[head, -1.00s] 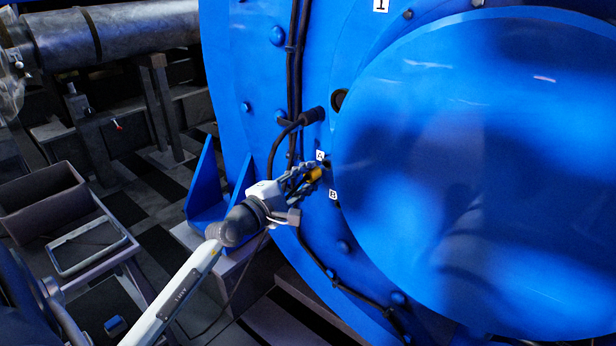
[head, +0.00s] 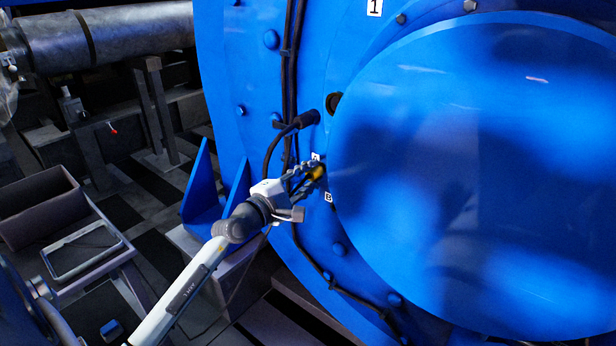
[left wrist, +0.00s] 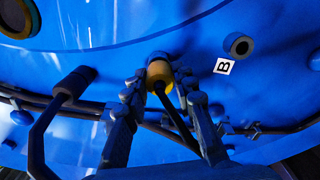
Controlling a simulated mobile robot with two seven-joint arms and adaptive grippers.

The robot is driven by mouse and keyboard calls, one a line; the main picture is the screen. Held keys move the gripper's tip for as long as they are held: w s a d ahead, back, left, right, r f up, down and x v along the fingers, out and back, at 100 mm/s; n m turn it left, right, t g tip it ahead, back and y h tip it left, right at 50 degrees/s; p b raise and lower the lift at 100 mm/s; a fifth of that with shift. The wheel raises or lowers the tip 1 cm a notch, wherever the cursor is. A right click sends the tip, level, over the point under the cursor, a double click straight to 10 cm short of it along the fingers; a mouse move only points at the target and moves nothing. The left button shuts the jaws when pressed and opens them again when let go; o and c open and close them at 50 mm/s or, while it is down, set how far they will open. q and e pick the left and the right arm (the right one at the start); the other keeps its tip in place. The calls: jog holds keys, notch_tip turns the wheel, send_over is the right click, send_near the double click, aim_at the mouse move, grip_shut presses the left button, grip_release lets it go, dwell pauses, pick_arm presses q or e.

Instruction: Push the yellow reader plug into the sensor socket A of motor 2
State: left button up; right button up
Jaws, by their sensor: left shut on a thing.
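The yellow reader plug (head: 317,173) is in my left gripper (head: 308,176), at the blue motor (head: 225,90) near the small A label (head: 316,157). The left wrist view shows the plug (left wrist: 158,76) between the two fingertips of the left gripper (left wrist: 160,88), its dark cable running back between them. The plug's far end meets the blue face; it covers any socket there, so I cannot tell how deep it sits. Socket B (left wrist: 240,46), beside its B label (left wrist: 223,66), is empty. The motor in view carries the number 1 (head: 374,7). My right gripper is not in view.
A black connector with a cable (head: 308,119) sticks out above the plug, also close left in the left wrist view (left wrist: 72,86). A large round blue cover (head: 450,180) bulges at right. A cart with a bin (head: 40,205) stands at left.

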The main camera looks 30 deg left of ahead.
pick_arm(q)
jog(key=shift+w, duration=0.45)
jog(key=o, duration=1.1)
jog(key=shift+s, duration=0.1)
jog(key=s, duration=1.1)
jog(key=shift+s+a, duration=0.35)
jog(key=shift+a, duration=0.05)
